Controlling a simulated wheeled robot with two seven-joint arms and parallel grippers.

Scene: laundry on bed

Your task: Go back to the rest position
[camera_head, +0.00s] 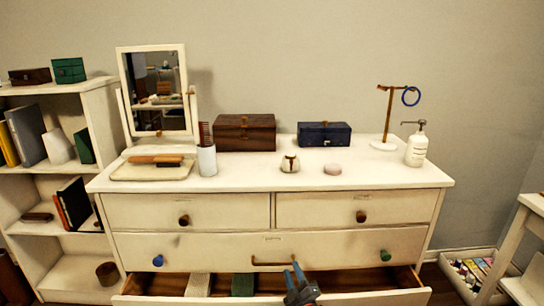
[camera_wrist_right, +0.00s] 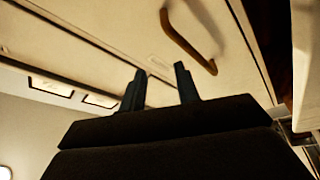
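My right gripper (camera_head: 294,274) is low in front of the cream dresser (camera_head: 230,248), over the opened bottom drawer (camera_head: 375,299). Its two fingers stand apart with nothing between them, also in the right wrist view (camera_wrist_right: 161,86). The curved brown handle (camera_head: 272,262) of the middle drawer is just above and left of the fingertips in the head view. It also shows in the right wrist view (camera_wrist_right: 186,42), beyond the fingers and apart from them. My left gripper is not in view.
The open bottom drawer holds a pale folded item (camera_head: 198,285) and a dark green one (camera_head: 243,285). A mirror (camera_head: 157,90), brown box (camera_head: 245,132), blue box (camera_head: 324,134) and pump bottle (camera_head: 416,147) stand on top. A bookshelf (camera_head: 99,110) is left, a crate (camera_head: 462,283) right.

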